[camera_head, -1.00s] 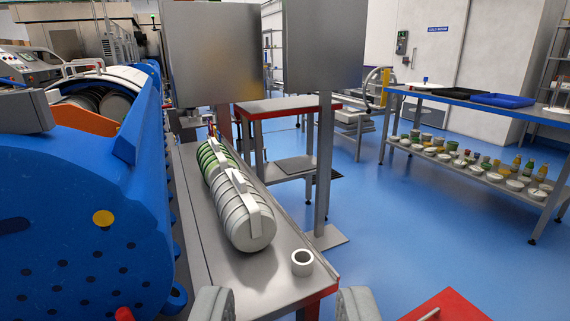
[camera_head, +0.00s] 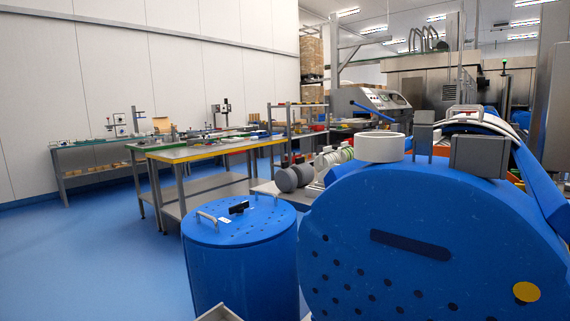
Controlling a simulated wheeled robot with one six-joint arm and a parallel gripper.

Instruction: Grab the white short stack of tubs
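Behind the blue machine, a pale stack of tubs with greenish bands (camera_head: 338,158) lies on its side, partly hidden. Two dark grey round ends (camera_head: 288,180) show just left of it; I cannot tell whether they belong to tub stacks. No white short stack can be made out clearly in this view. My gripper does not show.
A large blue machine (camera_head: 420,250) fills the lower right, with a white ring (camera_head: 380,148) on top. A blue lidded drum (camera_head: 240,225) stands left of it. A yellow-edged table (camera_head: 200,152) stands behind. Blue floor (camera_head: 100,260) at left is clear.

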